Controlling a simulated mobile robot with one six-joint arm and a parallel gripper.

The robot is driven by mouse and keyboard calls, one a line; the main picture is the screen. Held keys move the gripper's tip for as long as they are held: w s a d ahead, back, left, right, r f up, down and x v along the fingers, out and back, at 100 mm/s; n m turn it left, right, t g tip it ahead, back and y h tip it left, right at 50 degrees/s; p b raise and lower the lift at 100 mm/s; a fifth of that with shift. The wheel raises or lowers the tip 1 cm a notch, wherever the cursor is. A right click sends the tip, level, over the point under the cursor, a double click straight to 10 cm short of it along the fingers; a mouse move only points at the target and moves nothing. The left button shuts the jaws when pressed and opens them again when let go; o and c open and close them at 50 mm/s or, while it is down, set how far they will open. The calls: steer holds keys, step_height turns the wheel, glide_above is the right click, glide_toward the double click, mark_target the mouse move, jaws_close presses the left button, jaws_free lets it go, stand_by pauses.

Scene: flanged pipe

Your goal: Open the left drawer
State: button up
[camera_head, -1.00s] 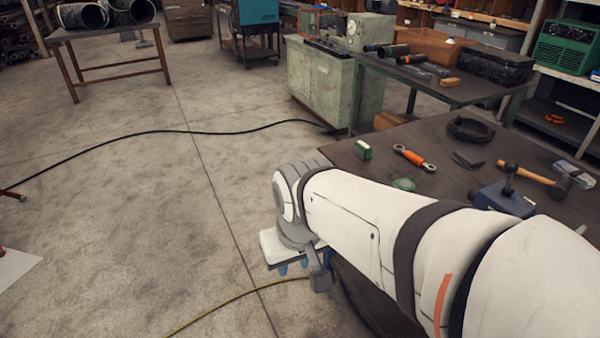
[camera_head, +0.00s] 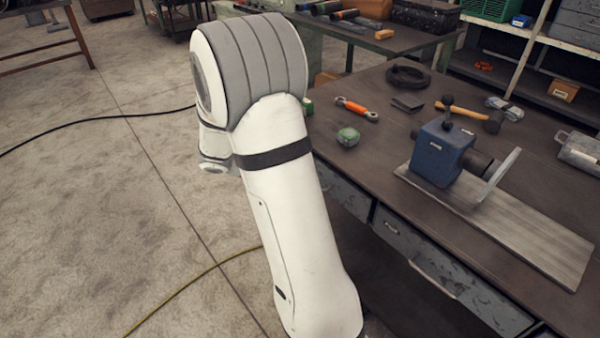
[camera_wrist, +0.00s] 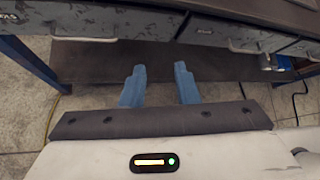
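The left drawer (camera_wrist: 110,18) has a grey, worn front under the workbench top in the wrist view. It looks shut, with a pale bar handle (camera_wrist: 85,40) along its lower edge. In the head view the left drawer (camera_head: 343,196) is partly hidden behind my arm. My gripper (camera_wrist: 159,68) shows as two blue fingers, spread apart with nothing between them. In the wrist view the fingertips are below and right of the left handle, not touching it. My gripper is hidden in the head view.
A second drawer (camera_head: 415,245) with its own handle (camera_head: 432,279) is to the right. A blue table leg (camera_wrist: 30,65) and a lower shelf (camera_wrist: 220,65) are under the bench. The workbench top (camera_head: 400,160) carries a blue vise (camera_head: 440,150) and tools. The floor left is mostly clear.

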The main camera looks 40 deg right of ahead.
steer(key=w+d+f+n+t+h+b, duration=0.1)
steer(key=w+d+f+n+t+h, duration=0.2)
steer(key=w+f+n, duration=0.4)
steer(key=w+d+f+n+t+h+b, duration=0.1)
steer(key=w+d+f+n+h, duration=0.3)
steer(key=f+n, duration=0.55)
steer(key=shift+y, duration=0.7)
steer(key=x, duration=0.9)
steer(key=shift+w+a+f, duration=0.1)
steer(key=shift+c, duration=0.3)
jaws_close()
